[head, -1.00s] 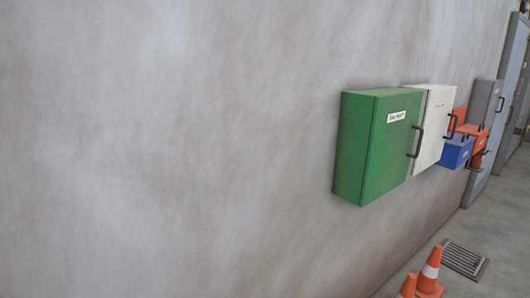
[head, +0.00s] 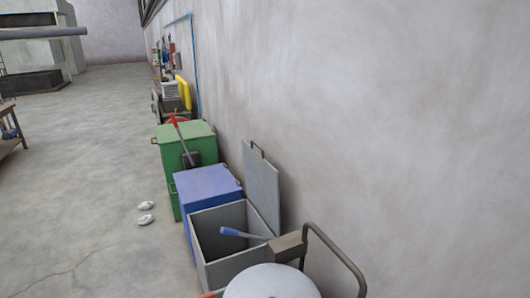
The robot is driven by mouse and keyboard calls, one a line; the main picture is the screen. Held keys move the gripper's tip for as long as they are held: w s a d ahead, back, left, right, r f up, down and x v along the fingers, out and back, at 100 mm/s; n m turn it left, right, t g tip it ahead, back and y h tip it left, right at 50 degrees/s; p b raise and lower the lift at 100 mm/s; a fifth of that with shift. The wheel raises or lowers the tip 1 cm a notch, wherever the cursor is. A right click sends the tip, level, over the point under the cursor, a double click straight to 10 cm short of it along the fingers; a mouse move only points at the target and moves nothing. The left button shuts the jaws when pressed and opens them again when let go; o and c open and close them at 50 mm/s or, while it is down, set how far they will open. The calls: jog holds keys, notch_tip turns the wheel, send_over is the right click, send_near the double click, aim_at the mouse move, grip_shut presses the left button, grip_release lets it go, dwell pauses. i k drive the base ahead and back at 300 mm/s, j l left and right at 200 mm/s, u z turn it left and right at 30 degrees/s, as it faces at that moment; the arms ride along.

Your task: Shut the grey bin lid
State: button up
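The grey bin (head: 207,238) stands against the wall in the lower middle of the head view. Its grey lid (head: 262,187) stands raised, upright and close to the wall, with a small handle at its top edge. The bin's mouth is open and its inside partly shows. A lever with a blue grip (head: 229,231) crosses in front of the mouth. My gripper is not in the frame.
A blue bin (head: 207,183) and a green bin (head: 187,134) stand shut beyond the grey one. A round pale-topped drum (head: 272,283) and a bent dark rail (head: 337,258) are in front. Two small white objects (head: 146,212) lie on the floor. Open floor lies left.

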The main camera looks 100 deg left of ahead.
aim_at(262, 179)
jog(key=u, duration=3.25)
jog(key=j+u, duration=0.15)
jog(key=j, duration=0.15)
jog(key=i+j+u, duration=0.35)
jog(key=i+j, duration=0.35)
jog(key=i+j+u, duration=0.15)
jog(key=i+j, duration=0.35)
jog(key=i+j+u, duration=0.2)
jog(key=i+j, duration=0.25)
jog(key=i, duration=0.2)
jog(key=i+z, duration=0.3)
jog(key=i, duration=0.2)
jog(key=i+z, duration=0.25)
jog(key=i, duration=0.2)
jog(key=i+j+z, duration=0.3)
jog(key=i, duration=0.15)
